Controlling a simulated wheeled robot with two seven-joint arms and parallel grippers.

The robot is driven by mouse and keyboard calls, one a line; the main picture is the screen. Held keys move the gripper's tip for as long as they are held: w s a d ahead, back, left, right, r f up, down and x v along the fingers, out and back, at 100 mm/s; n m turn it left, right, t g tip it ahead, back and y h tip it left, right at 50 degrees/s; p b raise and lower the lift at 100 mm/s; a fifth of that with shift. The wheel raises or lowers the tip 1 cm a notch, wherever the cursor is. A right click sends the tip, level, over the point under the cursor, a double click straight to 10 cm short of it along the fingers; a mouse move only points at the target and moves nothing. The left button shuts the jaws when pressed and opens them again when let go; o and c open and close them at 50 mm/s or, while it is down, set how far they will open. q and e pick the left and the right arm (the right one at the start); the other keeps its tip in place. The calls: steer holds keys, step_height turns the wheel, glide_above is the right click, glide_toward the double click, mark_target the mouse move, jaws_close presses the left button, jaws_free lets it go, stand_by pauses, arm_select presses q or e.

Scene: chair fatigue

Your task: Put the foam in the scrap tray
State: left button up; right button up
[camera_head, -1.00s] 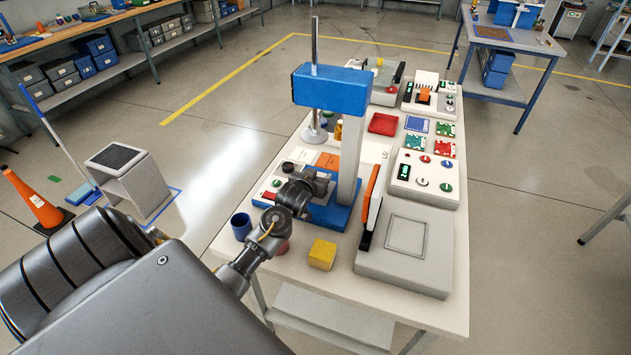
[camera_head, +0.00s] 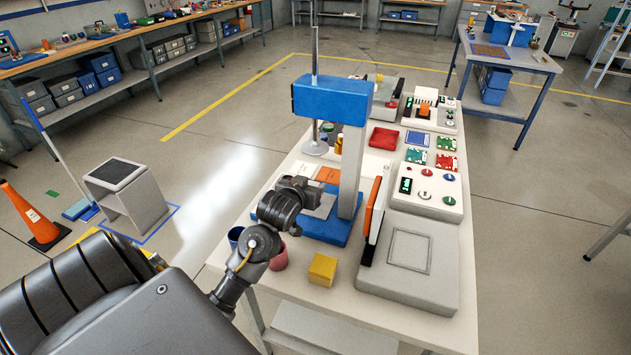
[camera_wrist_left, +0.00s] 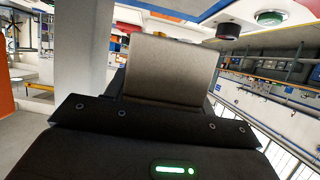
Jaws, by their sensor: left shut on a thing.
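My left gripper (camera_head: 302,192) is shut on a grey block, which I take to be the foam; it fills the middle of the left wrist view (camera_wrist_left: 168,68). In the head view the gripper is beside the blue press, above its base, and the arm partly hides what it holds. A grey flat piece (camera_head: 321,204) shows just right of the gripper; I cannot tell whether it is the held block or part of the press. A red tray (camera_head: 383,138), probably the scrap tray, lies behind and right of the press. My right gripper is not in view.
The blue press (camera_head: 332,100) with its upright column stands between gripper and red tray. A grey fixture with an orange-edged lever (camera_head: 372,213) is at right.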

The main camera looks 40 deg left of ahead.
arm_select(q)
steer(key=s+d+b, duration=0.2)
steer(key=s+d, duration=0.1)
steer(key=s, duration=0.7)
steer(key=shift+s+d, duration=0.4)
